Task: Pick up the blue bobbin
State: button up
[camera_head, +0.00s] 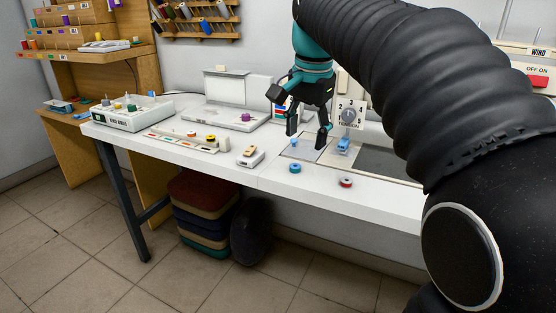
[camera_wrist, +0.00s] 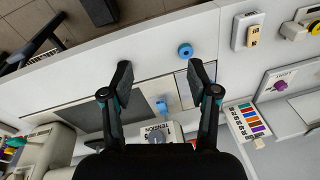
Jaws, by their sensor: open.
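The blue bobbin (camera_head: 295,167) is a small ring-like spool lying on the white table near its front edge. In the wrist view the blue bobbin (camera_wrist: 185,50) lies just beyond the fingertips, towards the right finger, and is not between them. My gripper (camera_head: 307,135) is open and empty, pointing down above the table behind the bobbin. In the wrist view my gripper (camera_wrist: 160,66) shows its two fingers spread wide, touching nothing that I can see.
A red bobbin (camera_head: 346,182) lies to the right of the blue one. A small blue part (camera_head: 343,145) stands below the tension dial (camera_head: 348,115). A small white device (camera_head: 250,157) sits to the left. The table front around the blue bobbin is clear.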

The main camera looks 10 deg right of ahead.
jog(key=w+r+m+g, duration=0.15)
jog(key=w+m, duration=0.25)
jog(key=w, duration=0.4)
jog(key=m, duration=0.1)
send_over(292, 166)
notch_tip(292, 166, down, 8)
jog(key=shift+f+b, duration=0.15)
jog(key=shift+b, duration=0.3)
jog(key=shift+d+f+b, duration=0.2)
jog(key=shift+f+b, duration=0.05)
jog(key=shift+f, duration=1.1)
jog(key=shift+d+f+b, duration=0.15)
jog(key=shift+f+b, duration=0.1)
jog(key=shift+f, duration=1.05)
jog(key=c, duration=0.9)
